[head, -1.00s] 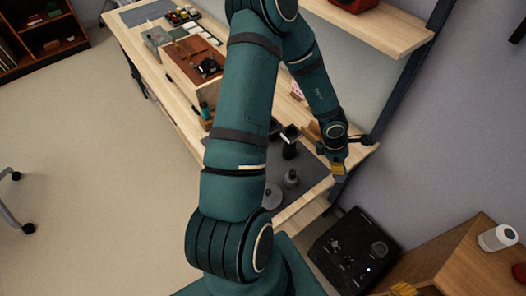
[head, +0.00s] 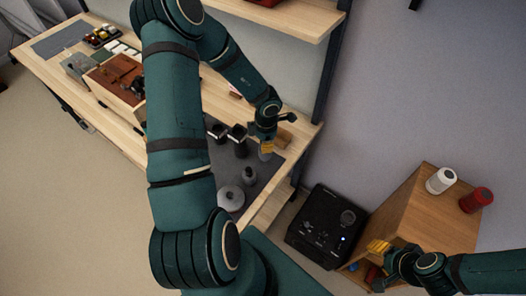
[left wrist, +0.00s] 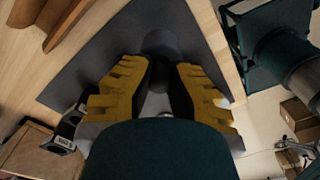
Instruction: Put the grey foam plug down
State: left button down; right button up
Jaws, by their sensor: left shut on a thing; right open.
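My left gripper (head: 266,145) is shut on the grey foam plug (head: 265,156), whose end shows below the yellow fingertips. It is over the right part of the dark grey mat (head: 217,160); I cannot tell whether the plug touches the mat. In the left wrist view the plug (left wrist: 160,46) is a dark, rounded shape at the fingertips, hard to separate from the mat (left wrist: 80,78). My right gripper (head: 381,263) is open at the lower right, beside a wooden cabinet (head: 428,209).
A grey knobbed piece (head: 248,177) and a grey round piece (head: 230,199) stand on the mat's near part. Black cups (head: 237,136) stand left of my left gripper, and a wooden block (head: 284,139) lies right. A black machine (head: 325,228) is on the floor.

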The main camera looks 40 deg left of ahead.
pick_arm(q)
notch_tip(320, 180, down, 4)
jog(key=shift+f+b, duration=0.1)
jog(key=shift+b, duration=0.5)
jog(key=c, duration=1.1)
grip_release()
jog(key=shift+o, duration=0.2)
